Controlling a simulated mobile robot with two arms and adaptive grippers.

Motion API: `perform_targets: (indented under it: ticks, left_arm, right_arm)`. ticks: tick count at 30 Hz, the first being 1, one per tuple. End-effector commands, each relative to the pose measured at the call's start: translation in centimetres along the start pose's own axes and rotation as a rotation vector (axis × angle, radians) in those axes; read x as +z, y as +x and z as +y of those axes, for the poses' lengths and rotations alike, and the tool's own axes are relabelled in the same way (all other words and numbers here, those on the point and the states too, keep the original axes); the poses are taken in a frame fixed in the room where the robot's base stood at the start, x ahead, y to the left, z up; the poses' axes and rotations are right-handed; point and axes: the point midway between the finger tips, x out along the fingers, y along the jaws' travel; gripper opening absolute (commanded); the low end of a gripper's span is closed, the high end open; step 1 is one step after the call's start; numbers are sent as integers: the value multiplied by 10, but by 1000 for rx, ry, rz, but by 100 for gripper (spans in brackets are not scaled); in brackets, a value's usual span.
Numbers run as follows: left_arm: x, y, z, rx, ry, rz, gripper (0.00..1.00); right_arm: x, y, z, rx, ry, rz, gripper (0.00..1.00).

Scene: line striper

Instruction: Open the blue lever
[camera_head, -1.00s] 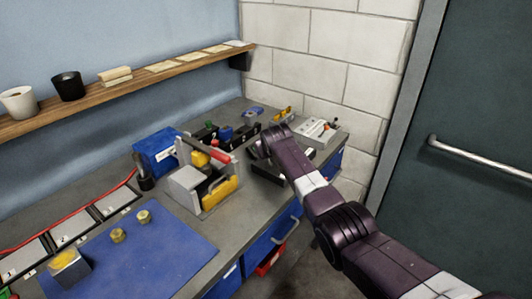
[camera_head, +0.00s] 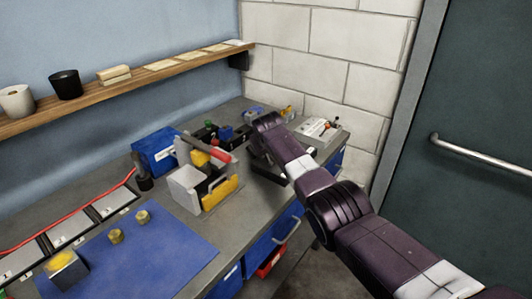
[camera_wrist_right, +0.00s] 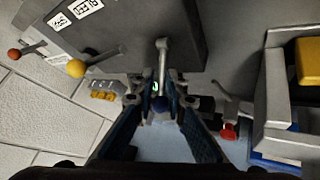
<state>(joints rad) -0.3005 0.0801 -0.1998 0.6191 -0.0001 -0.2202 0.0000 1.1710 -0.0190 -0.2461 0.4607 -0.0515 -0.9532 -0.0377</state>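The blue lever shows in the right wrist view as a metal shaft (camera_wrist_right: 162,62) with a dark blue knob (camera_wrist_right: 161,104) at its end. It comes off a grey box with printed labels (camera_wrist_right: 110,28). My right gripper (camera_wrist_right: 160,100) is open, with one finger on each side of the knob; I cannot tell whether either finger touches it. Two more levers on the box have a yellow knob (camera_wrist_right: 77,68) and an orange-red knob (camera_wrist_right: 14,54). In the head view my right arm hides the blue lever; the lever box (camera_head: 322,133) stands at the bench's far end. My left gripper is out of view.
A grey caddy with a yellow front (camera_head: 220,193) stands on the bench, near a blue box (camera_head: 153,150). A blue mat (camera_head: 160,250) carries small brass parts. A wooden shelf (camera_head: 130,92) runs along the wall. A block wall (camera_head: 345,45) is close behind the lever box.

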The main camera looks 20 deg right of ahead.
Motion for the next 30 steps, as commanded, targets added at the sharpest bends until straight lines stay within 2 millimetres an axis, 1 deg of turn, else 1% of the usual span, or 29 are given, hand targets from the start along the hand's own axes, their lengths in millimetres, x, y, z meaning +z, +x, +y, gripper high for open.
perform_targets:
  ticks: [1, 3, 11, 17, 23, 30]
  left_arm:
    - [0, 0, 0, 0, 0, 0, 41]
    - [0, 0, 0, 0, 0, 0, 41]
    - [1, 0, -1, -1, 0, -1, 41]
    - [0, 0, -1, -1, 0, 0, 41]
    - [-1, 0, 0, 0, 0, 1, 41]
    - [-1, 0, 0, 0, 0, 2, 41]
  right_arm:
    - [-9, -4, 1, 1, 1, 18, 20]
    - [-7, -3, 0, 0, 2, 16, 25]
    - [-3, -1, -1, -2, 3, 7, 25]
    - [-2, -6, -1, -3, 3, 5, 25]
    - [-2, -20, -1, -2, 3, 6, 25]
    - [-2, -47, -1, -2, 3, 7, 25]
